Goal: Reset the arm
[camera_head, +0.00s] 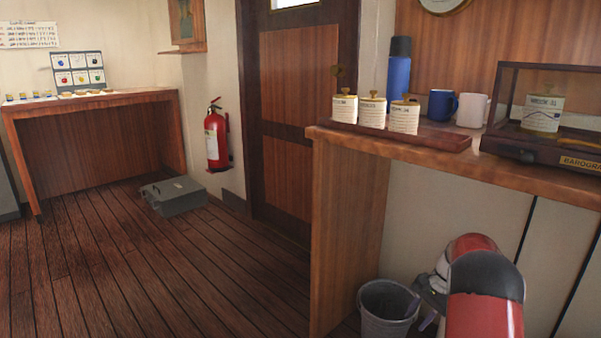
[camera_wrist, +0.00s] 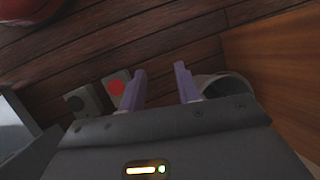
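My arm (camera_head: 485,285) is at the lower right of the head view, bent low in front of the wooden counter. My gripper (camera_head: 419,309) points down beside the grey bin (camera_head: 386,306). In the wrist view, the two purple fingers of my gripper (camera_wrist: 160,75) are apart with nothing between them, only the plank floor beyond. The bin also shows in the wrist view (camera_wrist: 226,84), just right of the fingers. In the head view the fingers are partly hidden, and I cannot tell whether they touch the bin.
The counter (camera_head: 480,168) stands above my gripper. It holds a tray (camera_head: 440,139) with several tins, a blue flask (camera_head: 399,75), two mugs and a glass case (camera_head: 560,105). A grey case (camera_head: 174,196) lies on the floor.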

